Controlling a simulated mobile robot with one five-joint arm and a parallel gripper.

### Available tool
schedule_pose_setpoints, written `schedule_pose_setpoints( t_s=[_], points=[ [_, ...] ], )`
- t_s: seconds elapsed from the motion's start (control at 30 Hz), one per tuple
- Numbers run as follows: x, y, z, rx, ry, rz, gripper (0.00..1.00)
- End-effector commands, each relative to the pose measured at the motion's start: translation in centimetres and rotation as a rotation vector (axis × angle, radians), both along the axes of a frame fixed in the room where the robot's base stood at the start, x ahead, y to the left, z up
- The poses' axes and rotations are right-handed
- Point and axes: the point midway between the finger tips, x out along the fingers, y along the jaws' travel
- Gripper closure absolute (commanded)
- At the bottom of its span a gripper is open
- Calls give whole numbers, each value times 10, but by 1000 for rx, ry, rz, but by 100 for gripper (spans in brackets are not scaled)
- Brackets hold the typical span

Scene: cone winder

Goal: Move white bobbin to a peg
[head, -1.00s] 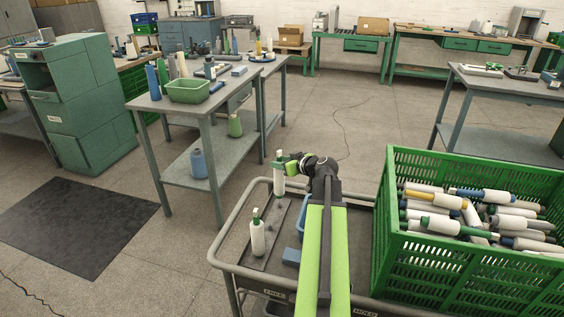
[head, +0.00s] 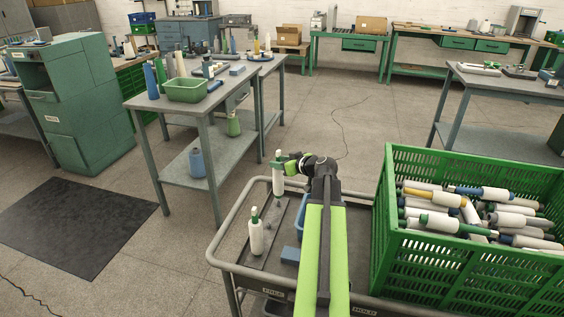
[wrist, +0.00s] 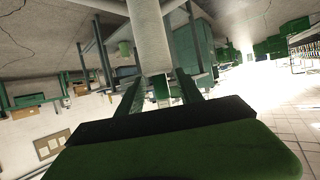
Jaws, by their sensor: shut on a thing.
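My gripper (head: 277,162) is shut on the white bobbin (head: 278,181), near its green top. The bobbin is upright above the far end of the dark peg strip (head: 262,262) on the trolley. It also shows in the wrist view (wrist: 149,35), between the fingers. Whether its lower end touches a peg cannot be told. Another white bobbin (head: 256,237) with a green top stands upright on the near part of the strip. Small bare pegs seem to show between the two bobbins, but they are faint.
A green crate (head: 379,235) full of mixed bobbins stands on the trolley to the right of my arm. A blue bin (head: 301,217) and a small blue block (head: 291,254) lie beside the strip. The trolley's raised rail (head: 228,222) surrounds it. A grey table (head: 150,103) stands behind left.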

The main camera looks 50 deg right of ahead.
Motion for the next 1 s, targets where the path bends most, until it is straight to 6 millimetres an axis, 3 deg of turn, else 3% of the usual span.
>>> schedule_pose_setpoints(
  t_s=[1.0],
  points=[
    [1,1,-27,0,0,1,89]
  ],
)
